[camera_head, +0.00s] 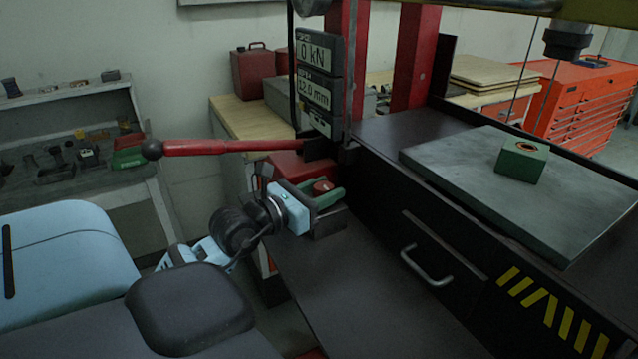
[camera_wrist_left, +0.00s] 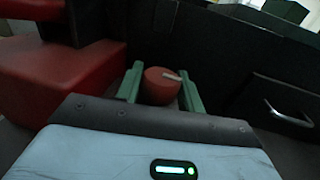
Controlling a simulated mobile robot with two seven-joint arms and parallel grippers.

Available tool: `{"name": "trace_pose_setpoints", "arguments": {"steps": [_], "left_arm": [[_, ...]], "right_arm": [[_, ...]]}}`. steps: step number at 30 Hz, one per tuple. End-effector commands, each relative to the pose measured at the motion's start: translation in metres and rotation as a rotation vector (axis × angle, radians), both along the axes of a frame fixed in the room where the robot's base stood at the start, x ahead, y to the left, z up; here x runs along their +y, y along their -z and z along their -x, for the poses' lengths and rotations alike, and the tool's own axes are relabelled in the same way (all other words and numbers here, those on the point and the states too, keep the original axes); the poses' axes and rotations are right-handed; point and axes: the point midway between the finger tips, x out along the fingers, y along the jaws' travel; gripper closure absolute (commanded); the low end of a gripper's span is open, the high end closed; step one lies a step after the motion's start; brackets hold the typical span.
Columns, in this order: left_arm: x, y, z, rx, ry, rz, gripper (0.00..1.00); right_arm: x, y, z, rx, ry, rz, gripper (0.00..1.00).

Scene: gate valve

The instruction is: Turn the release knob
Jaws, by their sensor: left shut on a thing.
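The release knob (camera_wrist_left: 160,86) is a round red knob with a pale mark on its face, in the middle of the left wrist view. In the head view the knob (camera_head: 322,186) shows as a small red spot beside the red pump block. My left gripper (camera_head: 328,192) reaches it from the left, with its green fingers on either side of the knob. In the left wrist view the gripper (camera_wrist_left: 162,90) is shut on the knob, one finger at each side. The knob's underside is hidden. My right gripper is not in view.
A red lever (camera_head: 220,147) with a black ball end sticks out left above my left gripper. A display (camera_head: 316,70) reads 0 kN and 12.0 mm. A green block (camera_head: 521,161) stands on the grey plate (camera_head: 470,175). A drawer handle (camera_head: 427,268) is on the dark press front.

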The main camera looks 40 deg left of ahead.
Motion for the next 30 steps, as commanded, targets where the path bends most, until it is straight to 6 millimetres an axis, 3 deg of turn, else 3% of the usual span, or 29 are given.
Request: {"name": "trace_pose_setpoints", "arguments": {"steps": [11,12,16,25,30], "left_arm": [[0.0,0.002,0.0,0.005,-0.008,-0.001,0.85],[0.0,0.002,0.0,0.005,-0.007,-0.001,0.57],[0.0,0.001,0.0,0.003,-0.007,0.0,0.41],[0.0,0.0,0.002,0.0,-0.006,0.0,0.41],[0.002,0.003,0.018,0.003,-0.007,0.001,0.41]], "right_arm": [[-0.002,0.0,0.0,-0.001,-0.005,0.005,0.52],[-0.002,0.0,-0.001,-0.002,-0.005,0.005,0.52],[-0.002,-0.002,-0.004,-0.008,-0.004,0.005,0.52],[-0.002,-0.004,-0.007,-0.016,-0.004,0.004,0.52],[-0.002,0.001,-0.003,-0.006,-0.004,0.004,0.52]]}}
